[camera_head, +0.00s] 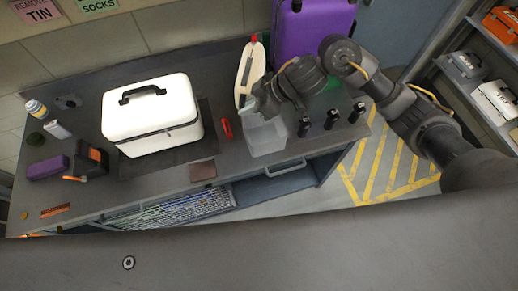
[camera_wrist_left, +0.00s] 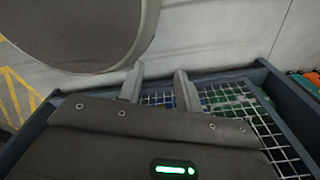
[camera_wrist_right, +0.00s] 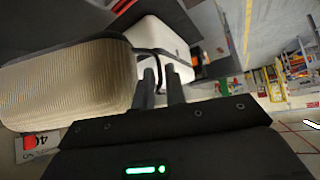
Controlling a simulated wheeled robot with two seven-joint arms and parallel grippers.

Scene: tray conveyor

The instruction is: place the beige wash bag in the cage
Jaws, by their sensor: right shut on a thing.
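The beige wash bag (camera_head: 245,78) hangs tilted on end above the back of the table. Its ribbed side fills the left of the right wrist view (camera_wrist_right: 65,80). My right gripper (camera_wrist_right: 161,80) is shut on the bag's dark loop handle; it also shows in the head view (camera_head: 257,106). A wire-mesh cage (camera_head: 170,213) sits low at the table's front, with blue and green contents behind the mesh. My left gripper (camera_wrist_left: 159,80) is out of the head view. Its fingers are apart and empty, over the mesh cage (camera_wrist_left: 270,130) in the left wrist view.
A white case (camera_head: 150,113) stands mid-table, and a clear bin (camera_head: 266,137) is below my right gripper. Several black bottles (camera_head: 331,117) stand to the right. A purple suitcase (camera_head: 312,30) is behind. A red item (camera_head: 227,128) lies between case and bin.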

